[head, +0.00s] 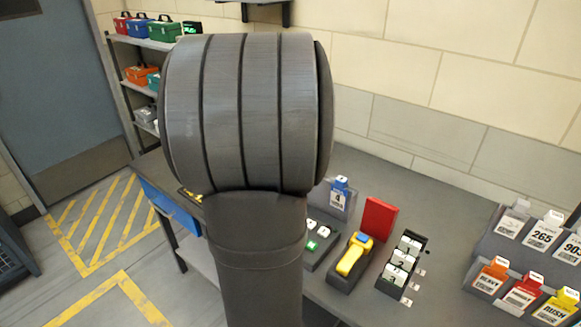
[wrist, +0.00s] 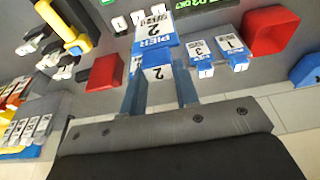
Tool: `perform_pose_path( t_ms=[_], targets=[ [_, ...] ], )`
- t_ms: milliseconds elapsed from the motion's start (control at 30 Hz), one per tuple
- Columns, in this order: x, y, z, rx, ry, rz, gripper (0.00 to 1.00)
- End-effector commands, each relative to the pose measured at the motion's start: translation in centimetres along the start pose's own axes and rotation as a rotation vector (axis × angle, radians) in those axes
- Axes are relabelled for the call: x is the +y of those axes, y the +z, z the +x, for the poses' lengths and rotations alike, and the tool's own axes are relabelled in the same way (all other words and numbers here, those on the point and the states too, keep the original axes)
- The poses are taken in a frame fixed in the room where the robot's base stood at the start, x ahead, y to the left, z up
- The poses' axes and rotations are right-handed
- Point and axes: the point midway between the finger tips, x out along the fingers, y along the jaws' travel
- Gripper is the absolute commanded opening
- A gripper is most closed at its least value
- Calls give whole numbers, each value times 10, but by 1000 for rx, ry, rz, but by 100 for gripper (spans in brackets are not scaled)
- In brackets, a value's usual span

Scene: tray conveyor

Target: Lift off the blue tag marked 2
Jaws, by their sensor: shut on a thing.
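The blue tag marked 2 (wrist: 152,40) shows in the wrist view, with a white label reading PIER 2 and a white end face also marked 2. My gripper (wrist: 157,75) is shut on it, with one finger on each side. Blue tags marked 3 (wrist: 199,52) and 1 (wrist: 231,46) stand to its right. The frames do not show clearly whether the held tag touches anything below. In the head view my own arm hides the gripper and the tag in it.
A red bin (wrist: 268,35) lies right of the tags and a red block (wrist: 103,73) left. In the head view a blue tag marked 4 (head: 339,187), a yellow-handled device (head: 353,257), a switch panel (head: 402,260) and racks of coloured tags (head: 520,292) occupy the table.

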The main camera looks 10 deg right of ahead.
Motion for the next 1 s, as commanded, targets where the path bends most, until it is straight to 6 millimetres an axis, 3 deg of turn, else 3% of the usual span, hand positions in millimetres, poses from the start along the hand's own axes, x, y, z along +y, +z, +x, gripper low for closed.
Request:
perform_pose_path(
  t_ms=[600,1000],
  targets=[
    [0,-10,-35,0,-1,1,0],
    [0,-11,-38,0,0,1,0]
  ],
)
